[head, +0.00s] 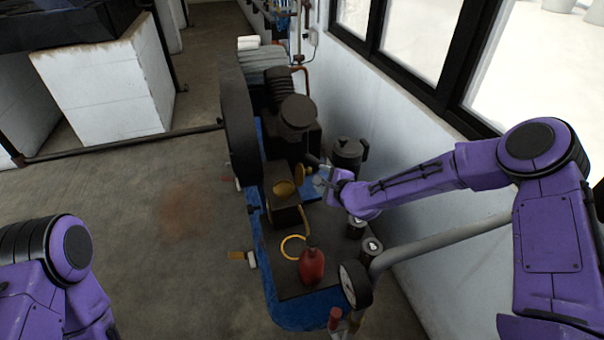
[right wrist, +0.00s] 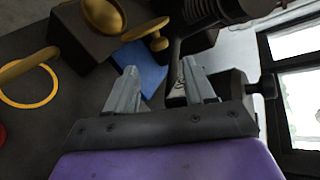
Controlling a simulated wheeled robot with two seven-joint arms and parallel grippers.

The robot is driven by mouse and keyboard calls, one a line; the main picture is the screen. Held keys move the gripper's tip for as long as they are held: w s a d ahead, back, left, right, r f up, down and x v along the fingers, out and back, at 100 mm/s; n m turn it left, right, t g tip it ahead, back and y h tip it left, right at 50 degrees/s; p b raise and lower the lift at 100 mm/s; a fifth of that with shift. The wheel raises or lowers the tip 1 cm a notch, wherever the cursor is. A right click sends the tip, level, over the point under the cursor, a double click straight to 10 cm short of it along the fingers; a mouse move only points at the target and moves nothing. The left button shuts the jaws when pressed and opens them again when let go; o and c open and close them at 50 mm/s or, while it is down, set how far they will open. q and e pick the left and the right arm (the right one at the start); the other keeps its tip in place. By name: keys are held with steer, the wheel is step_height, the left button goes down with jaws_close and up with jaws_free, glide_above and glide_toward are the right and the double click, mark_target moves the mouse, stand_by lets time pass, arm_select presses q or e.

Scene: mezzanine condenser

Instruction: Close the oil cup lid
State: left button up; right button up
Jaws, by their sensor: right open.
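The oil cup (head: 284,189) is a brass, rounded cup on a dark block of the machine; it also shows at the top of the right wrist view (right wrist: 104,14). A brass disc, seemingly its lid (head: 301,173), stands tilted up beside the cup; it shows in the right wrist view (right wrist: 147,33) too. My right gripper (head: 322,174) is just right of the lid.
A black flywheel (head: 238,125) stands left of the cup. A dark jug (head: 347,152) stands behind my right gripper. A red oil can (head: 311,266), yellow ring (head: 293,247) and gauge (head: 355,284) are nearer.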

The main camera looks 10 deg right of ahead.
mark_target(311, 172)
steer(key=x, duration=0.6)
steer(key=shift+a+p, duration=0.3)
steer(key=shift+p, duration=0.05)
steer(key=shift+w+d, duration=0.1)
steer(key=shift+w, duration=0.15)
